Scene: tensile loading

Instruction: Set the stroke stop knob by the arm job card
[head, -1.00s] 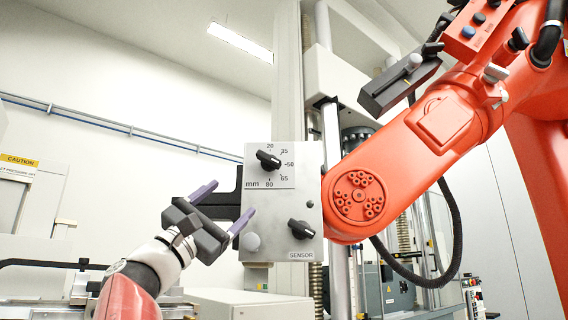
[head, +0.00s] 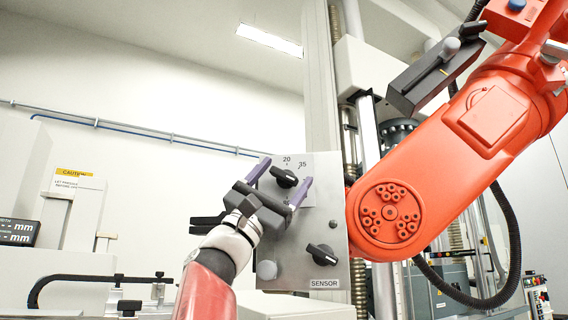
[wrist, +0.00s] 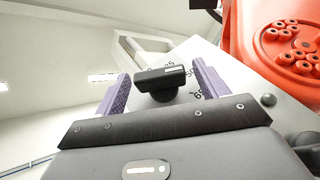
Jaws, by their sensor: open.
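The stroke stop knob (head: 284,177) is a black bar knob at the top of a grey panel (head: 325,220). My gripper (head: 283,181) is open, with one purple finger on each side of the knob. In the wrist view the knob (wrist: 164,84) stands between the two fingers (wrist: 161,74), with a visible gap on both sides. I cannot tell which mark the knob points at. No job card is readable.
A second black knob (head: 321,254), above a SENSOR label (head: 324,284), and a pale round button (head: 266,270) sit lower on the panel. A large orange arm (head: 440,170) stands close to the panel's right. A dark mm display (head: 18,232) is at far left.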

